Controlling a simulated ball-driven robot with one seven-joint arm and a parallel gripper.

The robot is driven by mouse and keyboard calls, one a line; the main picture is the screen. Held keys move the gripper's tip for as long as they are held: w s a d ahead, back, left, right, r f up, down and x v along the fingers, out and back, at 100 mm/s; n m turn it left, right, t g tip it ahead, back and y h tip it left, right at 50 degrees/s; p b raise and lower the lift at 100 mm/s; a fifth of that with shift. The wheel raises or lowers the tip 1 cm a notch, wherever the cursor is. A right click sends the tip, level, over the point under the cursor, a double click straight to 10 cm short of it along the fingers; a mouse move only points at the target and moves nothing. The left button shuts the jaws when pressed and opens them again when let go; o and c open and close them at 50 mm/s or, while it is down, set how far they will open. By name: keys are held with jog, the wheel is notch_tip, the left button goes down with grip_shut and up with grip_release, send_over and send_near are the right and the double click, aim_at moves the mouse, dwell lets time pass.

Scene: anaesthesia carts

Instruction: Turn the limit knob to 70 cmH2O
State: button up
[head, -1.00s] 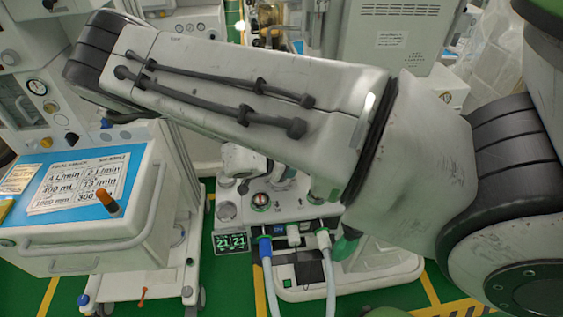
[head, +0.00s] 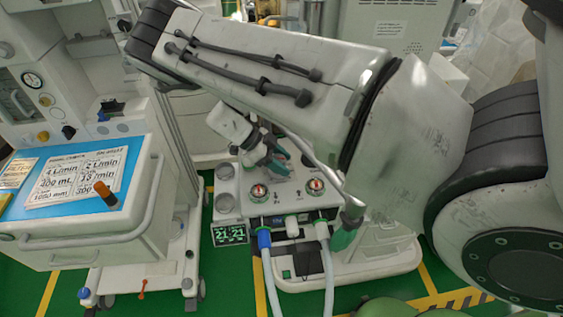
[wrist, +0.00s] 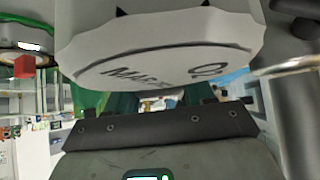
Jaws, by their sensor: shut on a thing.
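The grey-white machine panel carries two round dials with red centres, a left dial (head: 259,192) and a right dial (head: 316,186). Which is the limit knob, and its reading, cannot be made out. My gripper (head: 280,164) is low over the panel, behind and between the dials, with teal fingers pointing down right. In the wrist view, a pale rounded body with black lettering (wrist: 160,62) fills the top, and a red block (wrist: 24,67) on a white, green-edged disc shows at left.
A display (head: 230,234) reads 21 21. A white cart (head: 95,222) with a blue top and an orange-topped lever (head: 105,193) stands left. Green floor shows between.

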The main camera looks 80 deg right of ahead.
jog(key=shift+a+f+m+y+b, duration=0.15)
jog(key=shift+m+y+b, duration=0.4)
jog(key=shift+m+y, duration=0.9)
jog(key=shift+m, duration=0.25)
jog(key=o, duration=1)
jog(key=b+v, duration=0.2)
jog(key=v, duration=0.9)
